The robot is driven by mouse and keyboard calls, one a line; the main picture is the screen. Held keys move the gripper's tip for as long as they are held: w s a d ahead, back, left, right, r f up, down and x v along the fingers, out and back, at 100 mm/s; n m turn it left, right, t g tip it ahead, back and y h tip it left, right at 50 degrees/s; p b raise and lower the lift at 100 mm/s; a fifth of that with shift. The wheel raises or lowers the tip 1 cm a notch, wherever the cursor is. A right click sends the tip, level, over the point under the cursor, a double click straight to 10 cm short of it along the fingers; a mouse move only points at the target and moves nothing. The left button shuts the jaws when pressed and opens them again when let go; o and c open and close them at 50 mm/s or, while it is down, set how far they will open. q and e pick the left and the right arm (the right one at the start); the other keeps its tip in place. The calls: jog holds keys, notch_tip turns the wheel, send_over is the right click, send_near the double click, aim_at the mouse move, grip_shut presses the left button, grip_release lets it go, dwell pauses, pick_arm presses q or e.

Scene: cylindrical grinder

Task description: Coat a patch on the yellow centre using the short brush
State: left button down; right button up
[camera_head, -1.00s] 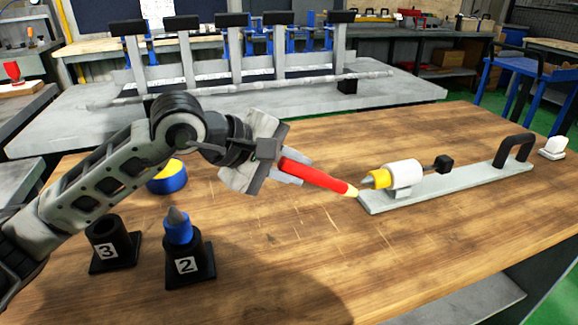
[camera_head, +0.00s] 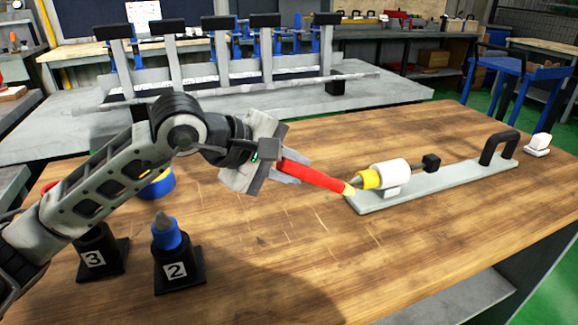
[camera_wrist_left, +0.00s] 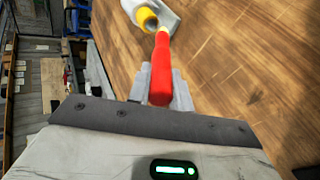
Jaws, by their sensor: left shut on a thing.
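The yellow centre (camera_head: 368,180) with its grey cone tip sits at the left end of a white cylinder (camera_head: 390,174) on a grey base plate (camera_head: 430,187). My left gripper (camera_head: 287,171) is shut on a red brush (camera_head: 318,179) with a pale yellow tip. The brush points right and down, its tip beside the cone of the yellow centre. Whether they touch cannot be told. In the left wrist view, the red brush (camera_wrist_left: 161,70) ends right by the yellow centre (camera_wrist_left: 147,18). My right gripper is out of view.
A blue centre (camera_head: 166,236) stands in black holder 2 (camera_head: 180,270). Black holder 3 (camera_head: 97,255) is beside it. A blue and yellow round tin (camera_head: 158,187) is partly behind my left arm. The front middle of the wooden table (camera_head: 320,245) is clear.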

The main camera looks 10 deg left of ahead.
pick_arm(q)
jog(key=shift+r+p, duration=0.9)
jog(key=shift+r, duration=1.2)
jog(key=shift+f+b, duration=0.15)
jog(key=shift+b, duration=0.3)
notch_tip(320, 180, down, 4)
jog(key=b, duration=0.4)
jog(key=shift+w+d, duration=0.1)
jog(key=s+a+b, duration=0.3)
jog(key=a, duration=0.2)
jog(key=shift+s, duration=0.2)
